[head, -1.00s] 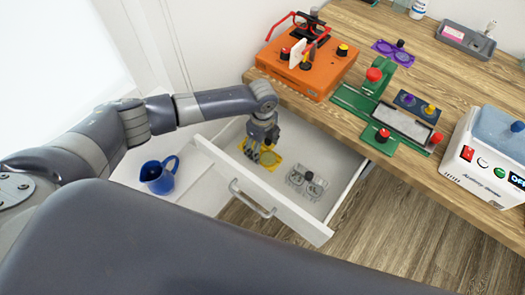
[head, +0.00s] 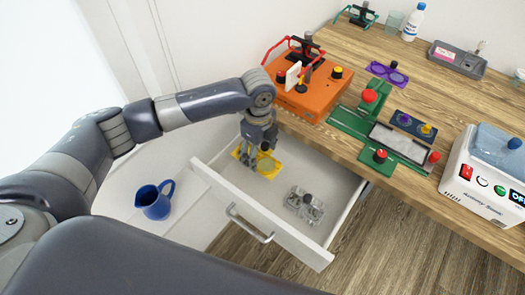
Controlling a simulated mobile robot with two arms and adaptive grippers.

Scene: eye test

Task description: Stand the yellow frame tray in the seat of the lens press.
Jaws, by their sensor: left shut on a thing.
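The yellow frame tray (head: 267,165) is at the back left of the open white drawer's area. My left gripper (head: 256,150) points down and is shut on it; the fingers cover part of it. The tray looks raised a little off the drawer floor, roughly level. On the bench, a green device with red knobs (head: 370,107) has a grey flat bed. An orange box with red handles (head: 308,92) stands left of it. I cannot tell for sure which of the two is the lens press. My right gripper is not in view.
The open drawer (head: 288,246) also holds a clear tray with a dark knob (head: 305,204). A blue jug (head: 155,201) stands at the left. A purple tray (head: 388,73), a dark blue tray (head: 413,125) and a white machine (head: 487,172) are on the wooden bench.

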